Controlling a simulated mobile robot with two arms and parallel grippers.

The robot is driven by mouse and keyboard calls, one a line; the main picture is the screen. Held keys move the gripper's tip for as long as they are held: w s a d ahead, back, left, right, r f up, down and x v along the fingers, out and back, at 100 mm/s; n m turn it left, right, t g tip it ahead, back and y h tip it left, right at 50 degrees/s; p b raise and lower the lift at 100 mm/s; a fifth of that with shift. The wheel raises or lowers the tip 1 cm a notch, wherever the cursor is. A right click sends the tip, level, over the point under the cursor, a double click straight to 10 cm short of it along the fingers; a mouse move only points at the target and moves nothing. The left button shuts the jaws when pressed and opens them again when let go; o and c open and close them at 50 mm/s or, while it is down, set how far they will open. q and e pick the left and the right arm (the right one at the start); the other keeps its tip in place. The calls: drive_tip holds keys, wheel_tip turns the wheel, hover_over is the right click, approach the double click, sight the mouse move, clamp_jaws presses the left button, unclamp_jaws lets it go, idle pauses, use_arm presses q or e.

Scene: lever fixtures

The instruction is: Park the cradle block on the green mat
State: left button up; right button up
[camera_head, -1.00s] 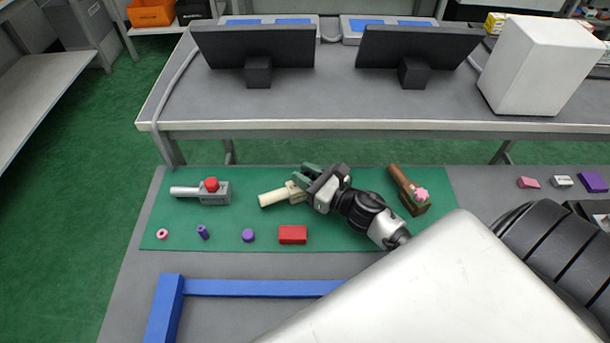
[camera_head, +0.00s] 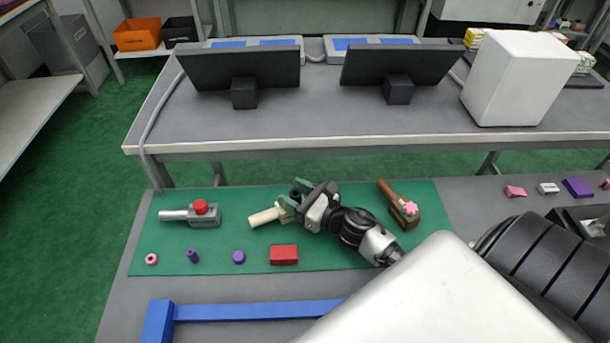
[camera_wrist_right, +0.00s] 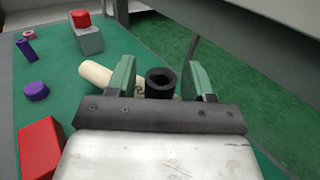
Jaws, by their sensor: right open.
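The green mat (camera_head: 345,257) lies on the near table. A cream lever piece (camera_head: 266,216) rests on it, with its handle pointing left. My right gripper (camera_head: 295,196) is open at the right end of this piece. In the right wrist view, a black hollow cylinder (camera_wrist_right: 160,83) stands between its two green fingers, with gaps at both sides. The cream handle (camera_wrist_right: 96,76) passes behind the left finger. The piece's base is mostly hidden by the gripper. I cannot tell which piece is the cradle block. My left gripper is out of view.
On the mat are a grey fixture with a red knob (camera_head: 206,218), a brown fixture with a pink knob (camera_head: 403,208), a red block (camera_head: 284,255), purple pieces (camera_head: 238,257) and a pink ring (camera_head: 152,259). A blue frame (camera_head: 240,311) lies in front.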

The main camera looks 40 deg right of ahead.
drive_tip(key=shift+r, duration=0.2)
drive_tip(key=shift+s+d+f, duration=0.2)
drive_tip(key=shift+s, duration=0.4)
drive_tip(key=b+v, duration=0.1)
drive_tip(key=v, duration=0.8)
drive_tip(key=shift+s+d, duration=0.15)
drive_tip(key=shift+s, duration=0.15)
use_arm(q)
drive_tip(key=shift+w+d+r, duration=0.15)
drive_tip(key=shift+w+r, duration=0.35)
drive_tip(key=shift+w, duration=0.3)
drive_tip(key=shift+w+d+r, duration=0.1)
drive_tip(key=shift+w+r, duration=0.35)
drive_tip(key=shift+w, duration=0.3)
use_arm(e)
drive_tip(key=shift+s+d+r, duration=0.15)
drive_tip(key=shift+s+d, duration=0.05)
drive_tip(key=shift+s, duration=0.3)
